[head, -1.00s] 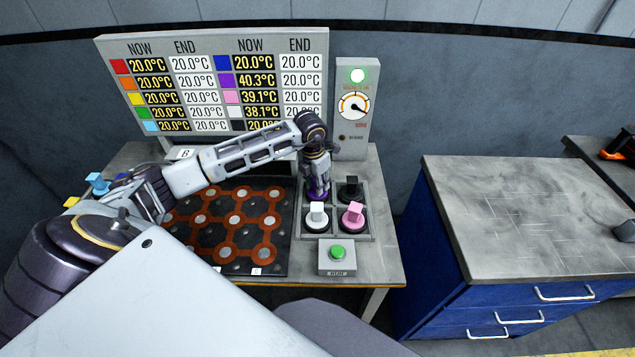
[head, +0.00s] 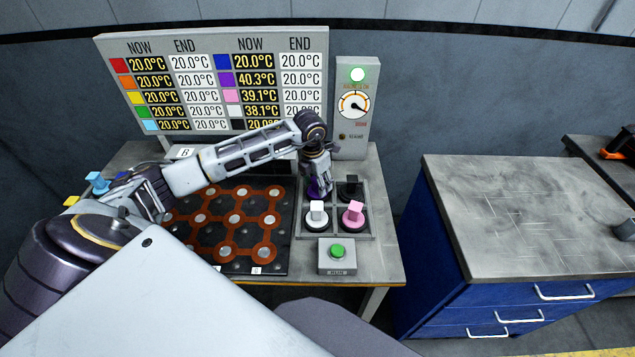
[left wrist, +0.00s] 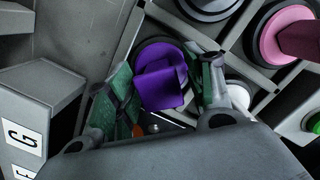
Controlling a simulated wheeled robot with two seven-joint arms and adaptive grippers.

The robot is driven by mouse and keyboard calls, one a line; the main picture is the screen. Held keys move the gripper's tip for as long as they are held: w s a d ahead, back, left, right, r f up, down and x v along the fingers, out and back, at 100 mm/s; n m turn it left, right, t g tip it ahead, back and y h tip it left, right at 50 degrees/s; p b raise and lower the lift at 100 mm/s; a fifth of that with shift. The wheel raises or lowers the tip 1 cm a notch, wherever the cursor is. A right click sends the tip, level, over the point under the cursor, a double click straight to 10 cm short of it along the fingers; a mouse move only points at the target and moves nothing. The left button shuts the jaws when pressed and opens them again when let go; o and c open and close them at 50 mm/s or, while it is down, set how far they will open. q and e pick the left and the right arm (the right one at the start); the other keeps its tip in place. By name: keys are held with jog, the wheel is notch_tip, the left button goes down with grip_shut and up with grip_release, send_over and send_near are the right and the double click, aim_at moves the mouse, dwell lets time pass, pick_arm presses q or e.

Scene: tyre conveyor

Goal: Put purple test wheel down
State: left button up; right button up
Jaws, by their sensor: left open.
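The purple test wheel (left wrist: 162,82) sits in a compartment of the grey divided tray (head: 334,233), at the tray's back left. In the head view only a bit of purple (head: 318,188) shows below my left gripper (head: 319,178). In the left wrist view my left gripper (left wrist: 165,98) is open, with one green-padded finger on each side of the purple block handle. I cannot tell whether the fingers touch it. My right gripper is not in view.
White (head: 317,214), pink (head: 353,214) and black (head: 350,188) wheels stand in the other tray compartments. A green button box (head: 337,257) is in front of the tray. The orange-patterned plate (head: 234,222) lies to the left, and the temperature board (head: 215,80) stands behind.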

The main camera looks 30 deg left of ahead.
pick_arm(q)
notch_tip(320, 180, up, 12)
jog(key=s+b, duration=0.1)
jog(key=b, duration=0.1)
jog(key=shift+s+a, duration=0.2)
dwell(0.3)
